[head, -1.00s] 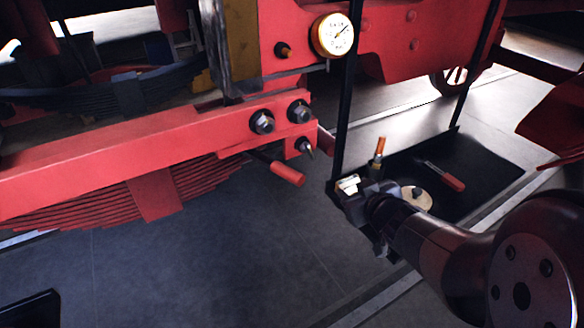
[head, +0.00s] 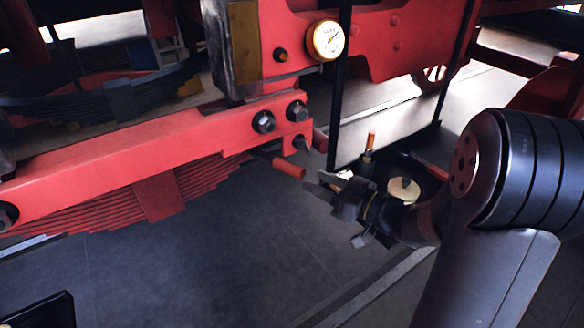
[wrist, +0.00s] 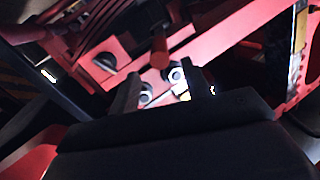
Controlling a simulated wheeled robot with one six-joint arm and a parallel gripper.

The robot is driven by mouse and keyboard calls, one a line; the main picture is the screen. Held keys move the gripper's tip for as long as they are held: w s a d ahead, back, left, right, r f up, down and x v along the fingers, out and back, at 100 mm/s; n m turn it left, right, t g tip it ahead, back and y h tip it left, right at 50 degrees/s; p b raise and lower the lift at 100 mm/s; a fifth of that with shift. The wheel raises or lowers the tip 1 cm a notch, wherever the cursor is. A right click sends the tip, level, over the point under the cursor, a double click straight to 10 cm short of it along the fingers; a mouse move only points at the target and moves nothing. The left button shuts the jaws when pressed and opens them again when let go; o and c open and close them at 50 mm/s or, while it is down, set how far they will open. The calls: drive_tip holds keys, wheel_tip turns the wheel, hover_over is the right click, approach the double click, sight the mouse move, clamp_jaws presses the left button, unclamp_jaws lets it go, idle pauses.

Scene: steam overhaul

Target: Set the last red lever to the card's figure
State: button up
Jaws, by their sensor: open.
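A lever with a red cylindrical grip (head: 288,167) sticks out below the red beam, near its bolted end. My gripper (head: 325,184) is just right of and slightly below the grip's end, open and apart from it. In the wrist view a red cylindrical grip (wrist: 159,50), apparently the same lever, lies ahead of the open fingers (wrist: 165,85), with nothing held. A round brass-rimmed gauge (head: 328,40) with a pale face hangs above; its figures are too small to read. I cannot make out a card with a figure.
The red beam (head: 120,150) with bolts and a leaf spring (head: 110,215) beneath fills the left. A dark upright bar (head: 340,110) stands just behind my gripper. A dark mat (head: 428,143) with an orange-tipped item (head: 369,143) and a pale disc (head: 403,189) lies behind my arm.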

sight(278, 163)
drive_tip(key=p+x, duration=0.1)
drive_tip(key=x, duration=0.7)
drive_tip(key=shift+w+a+p, duration=0.1)
drive_tip(key=shift+a+p, duration=0.05)
drive_tip(key=shift+p, duration=0.2)
drive_tip(key=shift+c, duration=0.3)
clamp_jaws()
